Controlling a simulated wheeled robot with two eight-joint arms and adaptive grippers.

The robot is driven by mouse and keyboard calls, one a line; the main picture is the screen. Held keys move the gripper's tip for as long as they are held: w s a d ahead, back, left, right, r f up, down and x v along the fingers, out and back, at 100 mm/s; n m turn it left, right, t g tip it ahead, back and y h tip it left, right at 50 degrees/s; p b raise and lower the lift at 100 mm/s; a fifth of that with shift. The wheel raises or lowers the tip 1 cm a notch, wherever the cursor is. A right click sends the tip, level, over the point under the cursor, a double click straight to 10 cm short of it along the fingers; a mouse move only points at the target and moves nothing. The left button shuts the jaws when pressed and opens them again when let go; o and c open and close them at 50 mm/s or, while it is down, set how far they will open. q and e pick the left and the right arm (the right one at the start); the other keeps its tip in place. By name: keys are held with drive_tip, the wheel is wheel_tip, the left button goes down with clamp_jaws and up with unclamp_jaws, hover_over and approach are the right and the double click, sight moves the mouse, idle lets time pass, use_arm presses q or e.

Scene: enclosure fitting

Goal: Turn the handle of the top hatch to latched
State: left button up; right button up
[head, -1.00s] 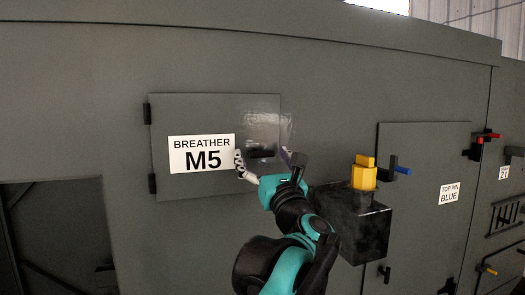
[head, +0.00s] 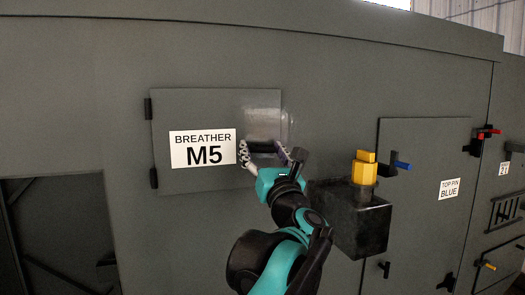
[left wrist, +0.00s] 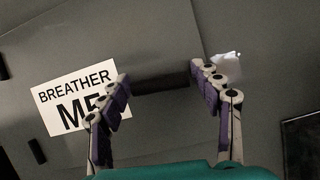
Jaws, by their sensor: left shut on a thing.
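The top hatch (head: 165,110) is a grey door with a white "BREATHER M5" label (head: 203,148), lying flat in the enclosure wall in the head view. Its handle (head: 262,147) is a short black bar near the door's right edge, lying about level. It also shows in the left wrist view as a dark bar (left wrist: 160,80). My left gripper (head: 264,152) is shut on the handle, one finger at each end of the bar; these fingers also show in the left wrist view (left wrist: 161,84). My right gripper is not in view.
A black box (head: 350,225) with a yellow knob (head: 364,168) juts out just right of my left arm. A taller door (head: 425,150) with a blue-tipped lever (head: 400,165) stands farther right. A dark opening (head: 55,235) is at lower left.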

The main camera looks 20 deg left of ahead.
use_arm(q)
drive_tip(key=m+h, duration=0.1)
drive_tip(key=m, duration=0.2)
drive_tip(key=m+t+h, duration=0.1)
drive_tip(key=m, duration=0.2)
drive_tip(key=shift+h, duration=0.4)
drive_tip(key=m+h+p, duration=0.1)
drive_tip(key=m+h, duration=0.1)
drive_tip(key=m, duration=0.3)
drive_tip(key=shift+r, duration=0.1)
drive_tip(key=m+h+p, duration=0.1)
drive_tip(key=m, duration=0.2)
drive_tip(key=m+g+h+p, duration=0.1)
drive_tip(key=m, duration=0.2)
drive_tip(key=shift+h, duration=0.3)
drive_tip(key=shift+m+g+h+p, duration=0.3)
drive_tip(key=shift+m+g+p, duration=0.45)
drive_tip(key=shift+m, duration=1.15)
drive_tip(key=o, duration=1.2)
drive_tip(key=v, duration=1.1)
drive_tip(key=shift+s, duration=0.45)
